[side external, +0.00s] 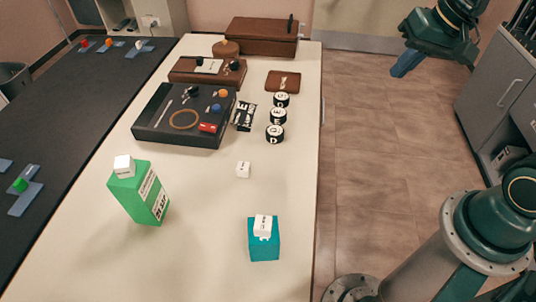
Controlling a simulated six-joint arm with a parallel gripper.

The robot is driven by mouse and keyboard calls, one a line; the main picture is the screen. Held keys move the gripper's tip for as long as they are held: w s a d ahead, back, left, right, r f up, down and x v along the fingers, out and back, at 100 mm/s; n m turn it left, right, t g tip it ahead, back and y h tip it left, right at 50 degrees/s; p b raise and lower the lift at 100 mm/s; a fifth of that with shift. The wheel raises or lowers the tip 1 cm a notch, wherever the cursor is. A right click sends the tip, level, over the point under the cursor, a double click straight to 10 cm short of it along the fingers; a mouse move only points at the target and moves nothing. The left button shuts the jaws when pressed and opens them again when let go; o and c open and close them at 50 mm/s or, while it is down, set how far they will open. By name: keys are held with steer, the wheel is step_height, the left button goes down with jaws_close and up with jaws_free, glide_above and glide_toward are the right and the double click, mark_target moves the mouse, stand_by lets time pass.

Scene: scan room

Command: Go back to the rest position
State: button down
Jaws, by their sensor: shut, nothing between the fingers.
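My gripper (407,62) hangs at the top right of the side external view, over the floor and well away from the table. Its fingers look closed together and hold nothing. The white table (190,265) lies to its left. On it stand a green carton (145,195) with a white cube (124,166) on top, and a teal box (264,249) with a white lettered cube (262,226) on top. Another white cube (243,169) sits alone between them and the dark tray.
A dark tray (150,136) holds small items. Black lettered cylinders (275,134) stand beside it, with a brown pad (283,82) and brown box (260,46) behind. A dark table (70,130) adjoins on the left. A grey cabinet (495,90) stands right. The floor (375,160) between is clear.

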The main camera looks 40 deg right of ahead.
steer(key=s+a+r+n+t+h, duration=0.1)
steer(key=s+r+n, duration=0.3)
steer(key=s, duration=0.7)
steer(key=shift+a+n, duration=0.2)
steer(key=shift+n, duration=0.7)
steer(key=shift+r, duration=0.1)
